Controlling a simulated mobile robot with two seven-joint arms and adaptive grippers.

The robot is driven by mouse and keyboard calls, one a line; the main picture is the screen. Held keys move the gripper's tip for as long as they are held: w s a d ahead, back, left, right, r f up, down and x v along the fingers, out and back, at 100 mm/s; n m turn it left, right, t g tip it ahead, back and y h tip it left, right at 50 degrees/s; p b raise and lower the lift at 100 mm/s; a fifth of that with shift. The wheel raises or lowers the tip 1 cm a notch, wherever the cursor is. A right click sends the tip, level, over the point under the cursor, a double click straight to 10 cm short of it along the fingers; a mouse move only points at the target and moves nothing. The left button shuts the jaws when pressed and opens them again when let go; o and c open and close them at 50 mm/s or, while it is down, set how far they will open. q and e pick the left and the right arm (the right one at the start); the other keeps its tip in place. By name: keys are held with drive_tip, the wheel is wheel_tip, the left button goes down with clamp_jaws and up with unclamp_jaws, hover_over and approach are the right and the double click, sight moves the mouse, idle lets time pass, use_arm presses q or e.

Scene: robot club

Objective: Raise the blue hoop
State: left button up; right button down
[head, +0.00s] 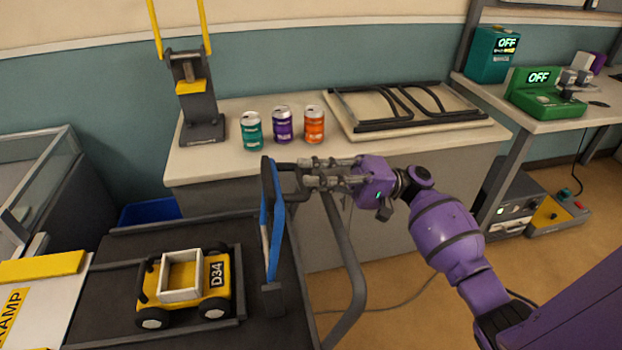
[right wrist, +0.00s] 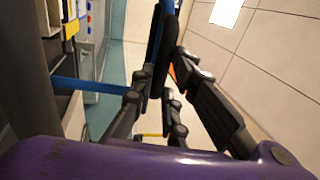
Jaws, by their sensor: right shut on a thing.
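The blue hoop (head: 278,225) stands upright at the right side of the dark platform, seen nearly edge-on, with a dark post at its foot. My right gripper (head: 300,173) reaches in from the right at the hoop's upper part. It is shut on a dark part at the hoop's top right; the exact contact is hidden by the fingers. In the right wrist view the fingers (right wrist: 158,92) close around a dark piece, and a blue bar (right wrist: 90,86) of the hoop shows to the left. My left gripper is not in view.
A yellow cart marked D34 (head: 218,272) sits on the dark platform (head: 150,240) left of the hoop. A grey bent rail (head: 350,270) stands right of it. Behind, a table (head: 200,165) holds three cans (head: 282,125), a press-like stand (head: 195,105) and a framed board (head: 465,115).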

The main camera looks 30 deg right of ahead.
drive_tip(key=shift+s+f, duration=0.1)
drive_tip(key=shift+f, duration=0.35)
drive_tip(key=c, duration=1.8)
unclamp_jaws()
drive_tip(key=shift+c, duration=0.2)
drive_tip(key=shift+o, duration=0.5)
drive_tip(key=shift+d+r, duration=0.1)
drive_tip(key=v, duration=1.2)
